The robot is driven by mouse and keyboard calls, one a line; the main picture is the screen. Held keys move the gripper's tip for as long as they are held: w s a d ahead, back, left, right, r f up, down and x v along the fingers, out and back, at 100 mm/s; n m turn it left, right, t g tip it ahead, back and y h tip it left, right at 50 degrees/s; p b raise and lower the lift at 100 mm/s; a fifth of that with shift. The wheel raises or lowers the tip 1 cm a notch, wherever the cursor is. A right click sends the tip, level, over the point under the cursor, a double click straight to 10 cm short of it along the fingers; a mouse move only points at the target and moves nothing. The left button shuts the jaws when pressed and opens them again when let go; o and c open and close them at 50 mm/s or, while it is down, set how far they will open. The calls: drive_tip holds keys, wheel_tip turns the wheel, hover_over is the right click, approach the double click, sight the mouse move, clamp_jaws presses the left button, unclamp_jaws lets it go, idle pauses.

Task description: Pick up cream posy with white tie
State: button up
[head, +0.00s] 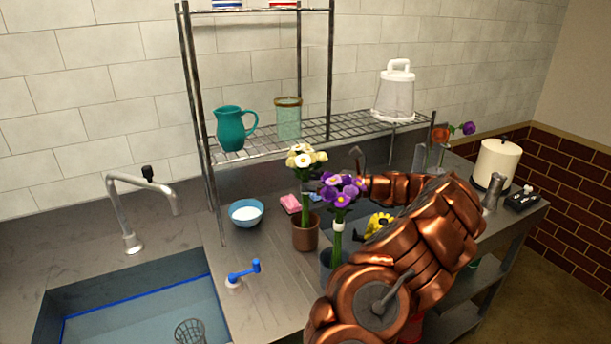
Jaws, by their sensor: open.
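The cream posy (305,158), with cream and white blooms on a green stem, stands upright in a brown pot (305,234) on the counter. Its tie is too small to make out. My gripper (353,166) is just right of the cream posy, apart from it, at the end of my copper arm. Only a dark curved finger shows clearly; the rest is hidden behind purple flowers and my arm. It is open, and I see nothing held in it.
A purple posy (341,190) with a pale band stands in a dark pot (331,264) close in front. Yellow flowers (379,224) are partly behind my arm. The sink (150,310) is lower left.

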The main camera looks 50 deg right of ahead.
drive_tip(key=shift+x, duration=0.95)
drive_tip(key=shift+c, duration=0.4)
clamp_jaws()
